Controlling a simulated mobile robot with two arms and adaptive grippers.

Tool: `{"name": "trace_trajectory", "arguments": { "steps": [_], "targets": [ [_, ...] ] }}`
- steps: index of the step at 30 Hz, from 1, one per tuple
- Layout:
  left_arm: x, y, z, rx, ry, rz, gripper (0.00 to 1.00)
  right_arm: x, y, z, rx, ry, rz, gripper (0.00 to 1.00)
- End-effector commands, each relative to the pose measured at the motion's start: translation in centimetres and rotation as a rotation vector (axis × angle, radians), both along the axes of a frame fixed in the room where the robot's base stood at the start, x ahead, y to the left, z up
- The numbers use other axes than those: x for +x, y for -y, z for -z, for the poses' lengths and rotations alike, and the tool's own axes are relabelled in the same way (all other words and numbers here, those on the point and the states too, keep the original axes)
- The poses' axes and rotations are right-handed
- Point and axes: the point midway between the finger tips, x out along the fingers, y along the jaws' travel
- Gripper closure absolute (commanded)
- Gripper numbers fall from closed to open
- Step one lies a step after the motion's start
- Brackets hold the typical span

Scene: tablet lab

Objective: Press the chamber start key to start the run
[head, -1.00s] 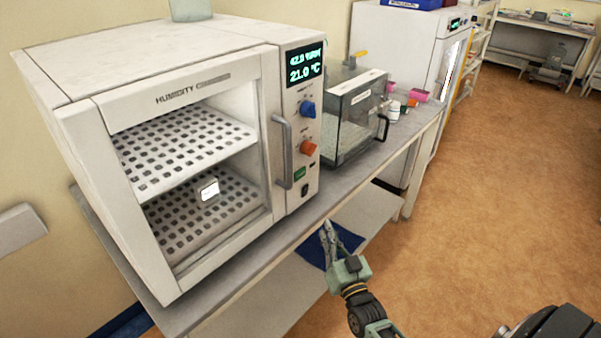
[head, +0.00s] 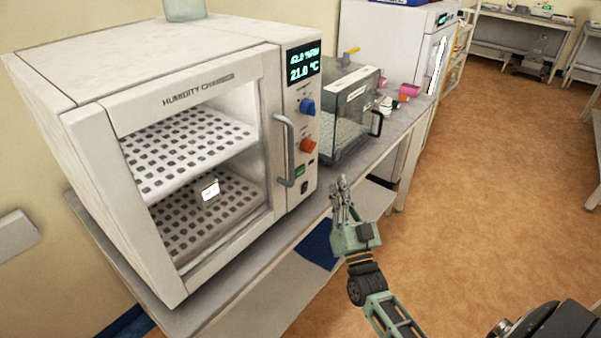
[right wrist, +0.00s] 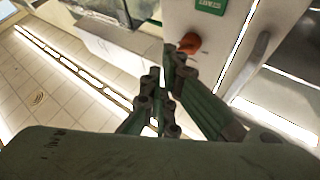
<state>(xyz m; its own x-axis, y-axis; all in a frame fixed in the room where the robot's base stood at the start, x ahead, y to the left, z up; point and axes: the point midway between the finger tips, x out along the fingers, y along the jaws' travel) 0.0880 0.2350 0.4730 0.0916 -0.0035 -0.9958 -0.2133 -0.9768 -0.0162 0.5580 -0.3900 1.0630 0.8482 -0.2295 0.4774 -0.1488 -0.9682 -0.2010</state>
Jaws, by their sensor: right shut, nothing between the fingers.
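The humidity chamber (head: 190,85) stands on the bench at the left with its glass door closed. A small container (head: 210,190) with a white label sits on its lower shelf. The green start key (head: 299,171) is low on the control panel, below the blue knob (head: 307,106) and the orange knob (head: 307,146). The green key (right wrist: 211,5) also shows in the right wrist view, near the orange knob (right wrist: 189,42). My right gripper (head: 341,184) is shut and empty, in front of the bench edge, right of the key and apart from it. My left gripper is out of view.
A clear-walled box (head: 348,110) with a handle stands right of the chamber on the bench (head: 300,222). The chamber's door handle (head: 285,150) juts out left of the panel. Small pots and a pink box (head: 410,89) lie farther back. The floor at right is clear.

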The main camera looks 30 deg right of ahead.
Motion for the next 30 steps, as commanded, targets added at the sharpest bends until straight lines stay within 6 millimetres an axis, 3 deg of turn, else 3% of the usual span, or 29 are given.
{"name": "trace_trajectory", "arguments": {
  "steps": [16, 30],
  "targets": [
    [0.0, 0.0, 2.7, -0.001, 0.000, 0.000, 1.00, 6.5, -2.7, 0.2, 0.003, 0.002, 0.000, 1.00],
    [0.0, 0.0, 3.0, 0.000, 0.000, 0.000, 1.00, 7.6, -3.2, 0.1, 0.000, -0.002, 0.000, 1.00]
  ]
}}
